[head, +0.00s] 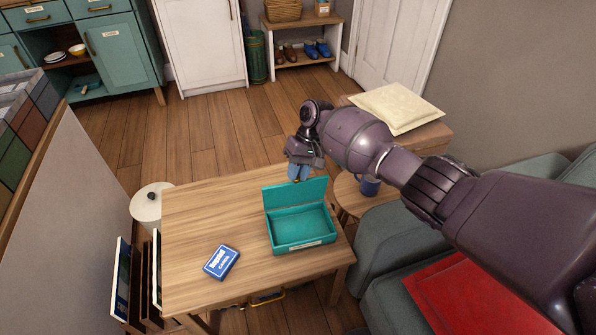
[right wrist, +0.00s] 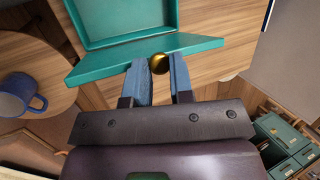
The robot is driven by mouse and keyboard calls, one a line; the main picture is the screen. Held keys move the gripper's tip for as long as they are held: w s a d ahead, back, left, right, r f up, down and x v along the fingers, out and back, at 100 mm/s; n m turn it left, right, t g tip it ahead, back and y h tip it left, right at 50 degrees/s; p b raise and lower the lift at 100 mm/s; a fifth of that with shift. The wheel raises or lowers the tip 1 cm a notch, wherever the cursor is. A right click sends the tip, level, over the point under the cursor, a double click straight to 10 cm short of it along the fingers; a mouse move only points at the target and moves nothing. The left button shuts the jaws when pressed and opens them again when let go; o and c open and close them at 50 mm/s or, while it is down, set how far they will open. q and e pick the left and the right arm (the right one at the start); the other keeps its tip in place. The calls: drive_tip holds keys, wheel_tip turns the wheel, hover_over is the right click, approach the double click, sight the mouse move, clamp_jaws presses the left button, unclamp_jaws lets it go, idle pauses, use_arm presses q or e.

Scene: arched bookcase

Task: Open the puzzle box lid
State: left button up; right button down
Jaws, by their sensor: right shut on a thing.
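The teal puzzle box (head: 303,246) stands on the wooden table with its inside showing and empty. Its lid (head: 283,194) stands raised, roughly upright, along the box's far side. In the right wrist view the lid (right wrist: 110,62) reaches toward my fingers, with the box interior (right wrist: 120,20) beyond it. My right gripper (head: 298,178) is at the lid's upper edge. Its blue fingers are shut on a round gold knob (right wrist: 159,64) at the lid's edge. My left gripper is not in view.
A blue card box (head: 221,262) lies on the table (head: 190,230), left of the puzzle box. A blue mug (head: 370,186) stands on a small round table (head: 348,196) to the right. A grey sofa (head: 385,240) is close by.

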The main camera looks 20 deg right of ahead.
drive_tip(key=c, duration=1.3)
unclamp_jaws()
drive_tip(key=p+v, duration=0.1)
drive_tip(key=v, duration=0.9)
drive_tip(key=shift+w+d+r+p, duration=0.1)
drive_tip(key=shift+d+r+p, duration=0.05)
drive_tip(key=shift+r+p, duration=0.2)
drive_tip(key=shift+c, duration=0.2)
